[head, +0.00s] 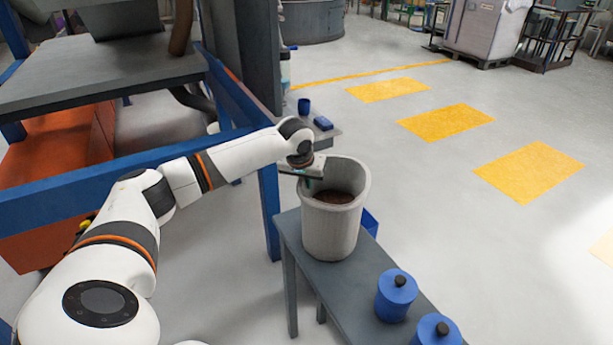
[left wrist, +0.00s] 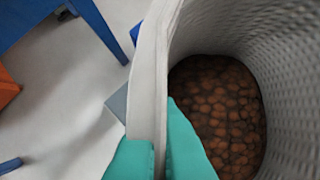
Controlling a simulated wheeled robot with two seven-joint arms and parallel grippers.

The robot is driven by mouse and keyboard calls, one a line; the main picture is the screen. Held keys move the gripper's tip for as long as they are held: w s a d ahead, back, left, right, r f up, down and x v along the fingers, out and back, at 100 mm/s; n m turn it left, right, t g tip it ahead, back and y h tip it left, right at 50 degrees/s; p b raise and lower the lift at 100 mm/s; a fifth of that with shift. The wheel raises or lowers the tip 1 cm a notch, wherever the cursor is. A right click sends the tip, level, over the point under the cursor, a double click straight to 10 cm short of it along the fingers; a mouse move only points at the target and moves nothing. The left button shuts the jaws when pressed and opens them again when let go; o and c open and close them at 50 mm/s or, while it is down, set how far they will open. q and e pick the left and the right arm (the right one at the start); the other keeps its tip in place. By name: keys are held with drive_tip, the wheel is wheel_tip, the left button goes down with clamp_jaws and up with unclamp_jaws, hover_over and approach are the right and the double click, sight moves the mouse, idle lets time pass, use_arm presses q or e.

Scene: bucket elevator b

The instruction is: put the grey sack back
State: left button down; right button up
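The grey sack (head: 331,225) stands upright and open-topped on a narrow grey bench. It holds brown round pieces, which also show inside the sack (left wrist: 285,90) in the left wrist view. My left gripper (head: 309,180) is at the sack's left rim. In the left wrist view its teal fingers (left wrist: 160,155) lie on either side of the sack wall, one inside and one outside, and look closed on it. The sack's base appears to rest on the bench. My right gripper is not in view.
The grey bench (head: 345,285) also carries two blue lidded containers (head: 396,295) in front of the sack. A blue frame post (head: 270,205) stands just left of it. A small shelf with a blue cup (head: 304,106) is behind. Open floor lies to the right.

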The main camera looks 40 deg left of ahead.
use_arm(q)
drive_tip(key=c, duration=2.1)
unclamp_jaws()
drive_tip(key=o, duration=0.5)
drive_tip(key=shift+d, duration=0.1)
drive_tip(key=shift+c, duration=0.2)
drive_tip(key=shift+r, duration=0.1)
drive_tip(key=b+v, duration=0.1)
drive_tip(key=v, duration=1.1)
drive_tip(key=shift+b, duration=0.4)
drive_tip(key=shift+s, duration=0.1)
